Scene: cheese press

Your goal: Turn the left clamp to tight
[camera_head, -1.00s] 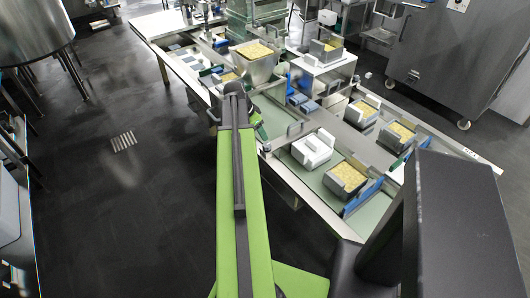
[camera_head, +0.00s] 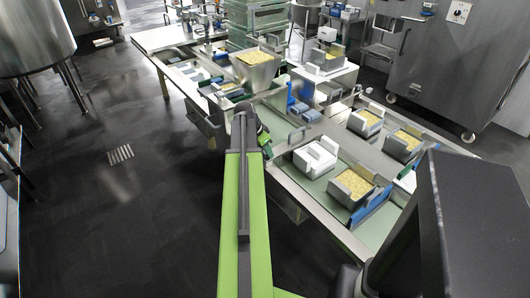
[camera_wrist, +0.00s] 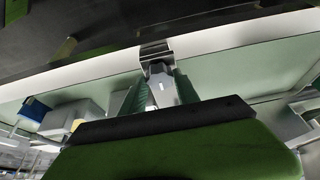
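The grey clamp (camera_wrist: 160,85) stands at the near edge of the pale green table bed, in the middle of the wrist view. My gripper (camera_wrist: 161,80) has one green finger on each side of it. The fingers look very close to the clamp, but I cannot tell whether they press on it. In the head view, my gripper (camera_head: 266,146) is at the left edge of the press table (camera_head: 318,191), mostly behind my arm. My arm hides the clamp there, so its turn angle cannot be read.
Cheese-filled moulds (camera_head: 350,186) and a white block (camera_head: 315,158) stand on the table right of my gripper. A filled hopper (camera_head: 257,66) stands farther back. A large steel cabinet (camera_head: 455,60) is at the back right.

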